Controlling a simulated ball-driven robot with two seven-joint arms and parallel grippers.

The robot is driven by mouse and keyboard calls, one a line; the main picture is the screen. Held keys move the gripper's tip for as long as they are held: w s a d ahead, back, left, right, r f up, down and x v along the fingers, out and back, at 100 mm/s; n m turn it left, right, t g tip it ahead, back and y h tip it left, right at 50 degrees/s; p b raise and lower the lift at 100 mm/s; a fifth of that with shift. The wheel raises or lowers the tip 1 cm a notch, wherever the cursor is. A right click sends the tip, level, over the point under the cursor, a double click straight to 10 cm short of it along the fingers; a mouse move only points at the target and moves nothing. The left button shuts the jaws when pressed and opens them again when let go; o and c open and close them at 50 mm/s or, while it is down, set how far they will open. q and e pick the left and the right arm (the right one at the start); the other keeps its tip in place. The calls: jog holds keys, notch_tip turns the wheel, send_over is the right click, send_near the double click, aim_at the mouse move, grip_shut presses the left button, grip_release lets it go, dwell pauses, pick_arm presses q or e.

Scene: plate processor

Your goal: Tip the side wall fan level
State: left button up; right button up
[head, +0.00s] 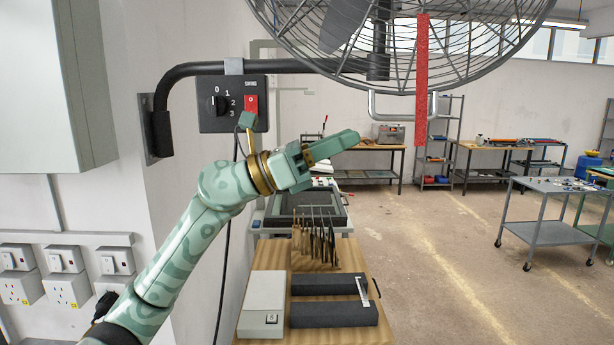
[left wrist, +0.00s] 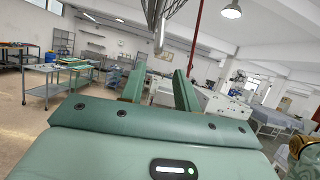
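The wall fan (head: 400,40) hangs at the top of the head view, its wire cage cut off by the upper edge. A grey U-shaped handle (head: 402,118) sits below the cage, with a red strip (head: 421,80) hanging beside it. My left gripper (head: 338,146) is below and left of the handle, apart from it. In the left wrist view, its two fingers (left wrist: 158,84) stand apart with nothing between them. My right gripper is not in view.
A black bent arm (head: 280,66) carries the fan from the wall. A switch box (head: 233,103) with a red switch is behind my left arm. A wooden bench (head: 349,262) with tools and dark blocks is below. Open floor lies to the right, before a grey trolley (head: 550,233).

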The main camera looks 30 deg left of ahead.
pick_arm(q)
jog(key=b+v, duration=0.2)
jog(key=v, duration=0.4)
dwell(0.3)
